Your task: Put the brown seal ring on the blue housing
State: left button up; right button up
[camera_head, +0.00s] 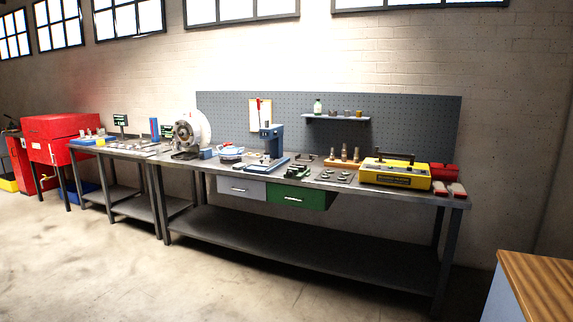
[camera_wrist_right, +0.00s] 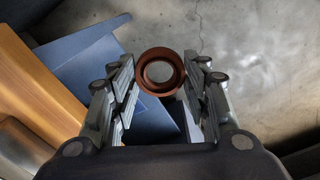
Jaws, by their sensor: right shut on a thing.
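The brown seal ring (camera_wrist_right: 160,91) is between the two fingers of my right gripper (camera_wrist_right: 163,70) in the right wrist view. The gripper is shut on it, and grey floor shows through its hole. The ring is held in the air, away from the workbench. Neither gripper shows in the head view. Several blue things stand on the long workbench there, among them a blue upright press-like device (camera_head: 270,140) and a small blue-and-white round item (camera_head: 230,152). They are too small to tell which is the blue housing.
The long workbench (camera_head: 320,238) stands against the wall, with a yellow case (camera_head: 395,173) near its right end. A wood-topped blue cabinet (camera_head: 545,285) is at the lower right; it also shows in the right wrist view (camera_wrist_right: 85,60). The floor before the bench is clear.

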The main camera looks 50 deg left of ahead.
aim_at(231, 150)
jog(key=i+j+u, duration=0.25)
jog(key=j+u, duration=0.25)
jog(key=j, duration=0.3)
jog(key=i+j+u, duration=0.5)
jog(key=j, duration=0.2)
jog(key=i+j+u, duration=0.45)
jog(key=j, duration=0.15)
jog(key=i+j+u, duration=0.5)
jog(key=i+u, duration=0.5)
jog(key=i+z, duration=0.15)
jog(key=i, duration=0.35)
jog(key=i+j+z, duration=0.15)
jog(key=i, duration=0.4)
jog(key=i+j+z, duration=0.15)
jog(key=i, duration=0.35)
jog(key=i+j+z, duration=0.15)
jog(key=i+j, duration=0.2)
jog(key=i, duration=0.15)
